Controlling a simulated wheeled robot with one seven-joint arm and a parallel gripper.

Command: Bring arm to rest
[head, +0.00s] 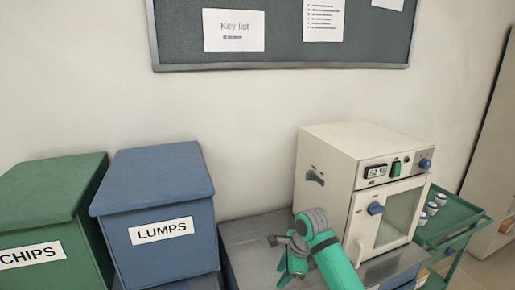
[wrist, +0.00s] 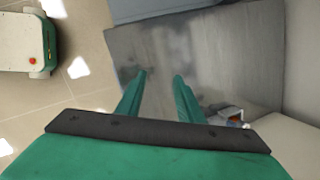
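My arm, green with grey joints, reaches in from the bottom of the head view. My gripper (head: 287,274) points down over the grey bench top (head: 247,237), left of the cream furnace. In the wrist view my gripper (wrist: 161,76) shows two green fingers apart, with nothing between them but bare grey surface. Its height above the bench is hard to tell. The furnace (head: 330,160) has its windowed door closed, with a blue handle and a lit display.
A blue LUMPS bin (head: 150,190) and a green CHIPS bin (head: 50,195) stand left. A green trolley (head: 455,222) with small jars (head: 432,208) stands right of the furnace. A notice board (head: 290,50) hangs behind. The bench beside the furnace is clear.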

